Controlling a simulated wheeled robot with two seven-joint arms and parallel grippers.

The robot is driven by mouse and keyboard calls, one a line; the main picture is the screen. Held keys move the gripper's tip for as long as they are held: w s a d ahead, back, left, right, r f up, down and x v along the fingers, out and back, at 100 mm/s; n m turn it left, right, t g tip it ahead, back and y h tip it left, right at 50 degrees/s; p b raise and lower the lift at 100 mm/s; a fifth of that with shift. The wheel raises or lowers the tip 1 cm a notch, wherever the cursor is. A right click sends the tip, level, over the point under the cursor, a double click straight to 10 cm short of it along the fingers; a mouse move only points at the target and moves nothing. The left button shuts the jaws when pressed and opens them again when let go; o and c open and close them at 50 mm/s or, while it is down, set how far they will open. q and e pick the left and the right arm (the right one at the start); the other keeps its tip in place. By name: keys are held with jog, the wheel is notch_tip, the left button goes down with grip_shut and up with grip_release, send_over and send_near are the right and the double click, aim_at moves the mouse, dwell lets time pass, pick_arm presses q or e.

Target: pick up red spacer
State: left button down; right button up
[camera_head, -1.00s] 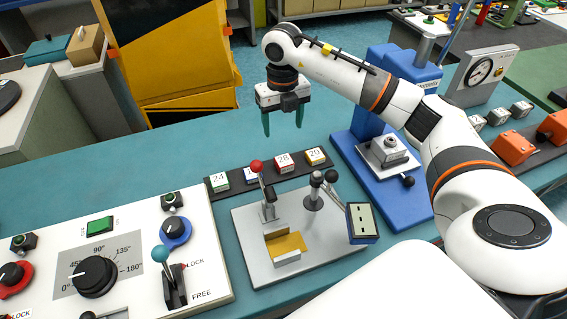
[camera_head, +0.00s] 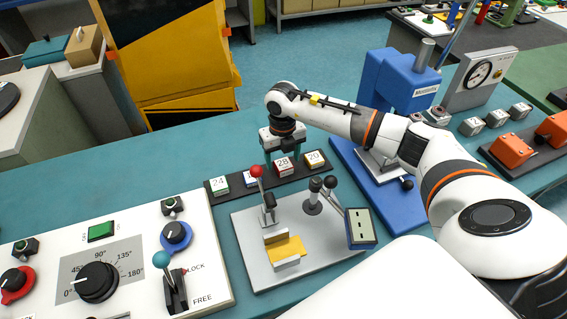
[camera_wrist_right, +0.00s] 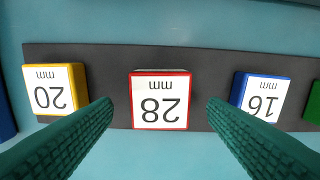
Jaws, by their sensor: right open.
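The red spacer (camera_head: 284,166) is a small block with a white top marked 28. It sits on a dark strip on the teal table. In the right wrist view the red spacer (camera_wrist_right: 160,100) is upside down and centred between my fingers. My right gripper (camera_head: 282,158) is open above it, and its green fingers (camera_wrist_right: 160,112) stand on either side without visibly touching it. Its height above the block is hard to judge. My left gripper is not in view.
On the same strip (camera_head: 232,183), a yellow spacer (camera_wrist_right: 55,88) marked 20 and a blue one (camera_wrist_right: 260,95) marked 16 flank the red one. A green one (camera_head: 219,186) marked 24 is at the left end. A lever plate (camera_head: 250,250) with upright levers stands in front.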

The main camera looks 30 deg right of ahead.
jog(key=shift+f, duration=0.7)
jog(key=c, duration=1.2)
jog(key=shift+o, duration=0.2)
jog(key=shift+w+r, duration=0.1)
